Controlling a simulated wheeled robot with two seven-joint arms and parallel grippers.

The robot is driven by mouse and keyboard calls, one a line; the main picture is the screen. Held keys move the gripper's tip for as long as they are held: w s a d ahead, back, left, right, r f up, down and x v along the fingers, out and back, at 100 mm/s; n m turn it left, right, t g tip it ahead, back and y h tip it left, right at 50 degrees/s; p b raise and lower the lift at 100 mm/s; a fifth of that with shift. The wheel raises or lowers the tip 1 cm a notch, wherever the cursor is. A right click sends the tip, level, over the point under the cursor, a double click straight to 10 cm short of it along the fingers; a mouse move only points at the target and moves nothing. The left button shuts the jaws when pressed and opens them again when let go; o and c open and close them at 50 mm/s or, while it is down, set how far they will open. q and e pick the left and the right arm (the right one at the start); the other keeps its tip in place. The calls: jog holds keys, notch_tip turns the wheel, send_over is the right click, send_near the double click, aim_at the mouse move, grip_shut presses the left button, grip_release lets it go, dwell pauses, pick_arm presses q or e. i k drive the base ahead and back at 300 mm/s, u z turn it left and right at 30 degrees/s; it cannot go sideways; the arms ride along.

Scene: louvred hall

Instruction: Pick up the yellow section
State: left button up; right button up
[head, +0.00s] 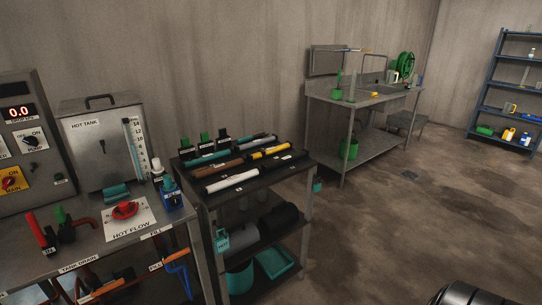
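The yellow section (280,150) lies on the top shelf of a dark cart (240,195), toward its right side. It is a short tube with a dark band, lying among several other tubes. A brown tube (224,168) lies to its left and a white tube (232,181) lies nearer the front. Teal and grey tubes lie behind it. Neither of my grippers shows in the head view.
A bench with a hot tank (104,145) and a red valve (124,209) stands left of the cart. A steel sink table (345,101) stands behind right, and a blue shelf rack (500,90) at the far right. The floor (400,220) right of the cart is clear.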

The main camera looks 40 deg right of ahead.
aim_at(263, 154)
jog(key=k, duration=0.55)
jog(key=z, duration=0.85)
jog(key=i, duration=0.65)
jog(key=z, duration=0.95)
jog(key=i, duration=1.6)
jog(key=u, duration=1.1)
jog(key=i, duration=0.55)
jog(key=u, duration=0.55)
